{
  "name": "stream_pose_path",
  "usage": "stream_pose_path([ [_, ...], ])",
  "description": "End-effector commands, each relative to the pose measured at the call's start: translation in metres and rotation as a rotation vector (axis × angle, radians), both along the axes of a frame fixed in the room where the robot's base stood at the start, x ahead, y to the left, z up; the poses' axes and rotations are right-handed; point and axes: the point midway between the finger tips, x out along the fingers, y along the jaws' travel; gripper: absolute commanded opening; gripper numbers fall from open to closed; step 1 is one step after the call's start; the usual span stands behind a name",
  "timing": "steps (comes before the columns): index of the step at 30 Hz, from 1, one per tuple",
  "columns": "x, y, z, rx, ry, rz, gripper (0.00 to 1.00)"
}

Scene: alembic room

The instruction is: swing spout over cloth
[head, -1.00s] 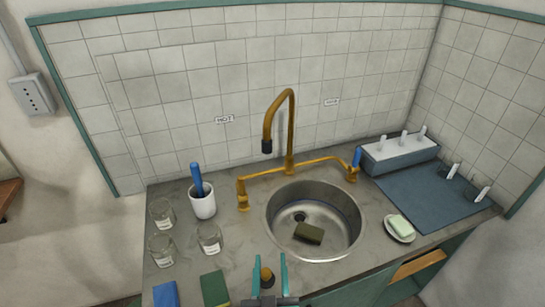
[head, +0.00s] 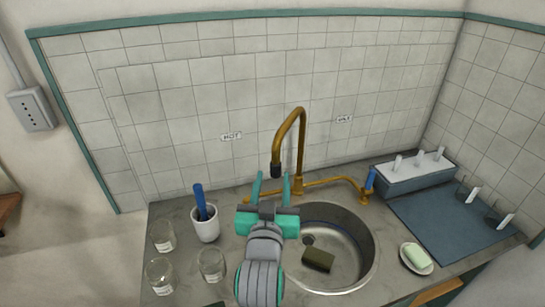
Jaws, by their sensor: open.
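The brass gooseneck spout (head: 302,140) rises behind the sink, and its dark tip (head: 276,170) hangs toward the front left. A blue-grey cloth or mat (head: 425,222) lies flat on the counter right of the sink. My gripper (head: 272,178) is open and empty, its two teal fingers pointing at the wall. In the picture the spout tip shows between the fingertips; I cannot tell the depth between them or whether they touch. My gripper hides part of the left tap pipe and the sink's left rim.
The steel sink (head: 360,268) holds a dark green sponge (head: 318,260). A white cup (head: 205,228) with a blue-handled tool and several glass jars (head: 163,237) stand left. A soap dish (head: 417,262) sits front right. A rack (head: 415,180) stands behind the cloth.

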Motion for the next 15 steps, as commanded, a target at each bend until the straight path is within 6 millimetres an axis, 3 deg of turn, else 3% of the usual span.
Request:
stream_pose_path([
  [8,0.046,-0.014,0.0,0.001,0.0,-0.015,0.42],
  [15,0.082,-0.006,0.0,0.0,0.0,0.001,0.42],
])
